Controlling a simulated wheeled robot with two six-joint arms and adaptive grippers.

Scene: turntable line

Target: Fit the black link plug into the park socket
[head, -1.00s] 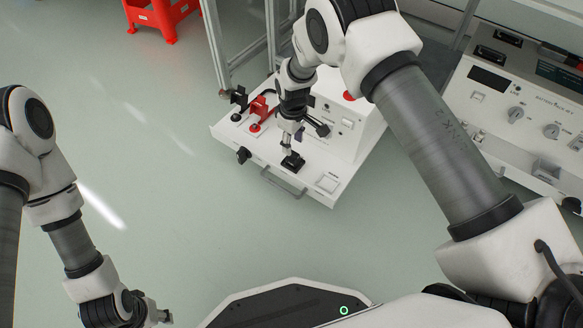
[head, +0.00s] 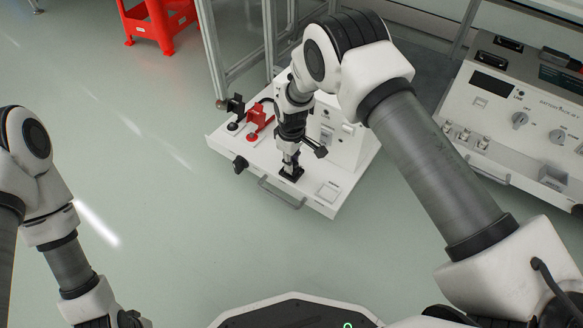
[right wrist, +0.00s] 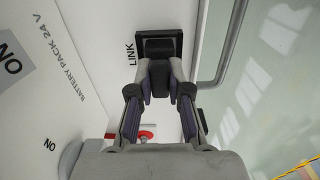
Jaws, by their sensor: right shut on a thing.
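My right gripper (head: 290,163) points down at the front of the white battery cart. In the right wrist view its two fingertips (right wrist: 160,82) are shut on the black link plug (right wrist: 160,72). The plug is at the black square socket marked LINK (right wrist: 172,42), which shows in the head view as a black square (head: 291,174). The plug appears to sit in this socket; how deep, I cannot tell. I cannot identify the park socket in either view.
The white cart (head: 225,150) carries a black lever (head: 235,108) and a red one (head: 256,120) at its left. A grey handle (head: 282,192) runs along its front. A control console (head: 500,110) stands at right, a red stool (head: 160,22) at back left. Floor in front is clear.

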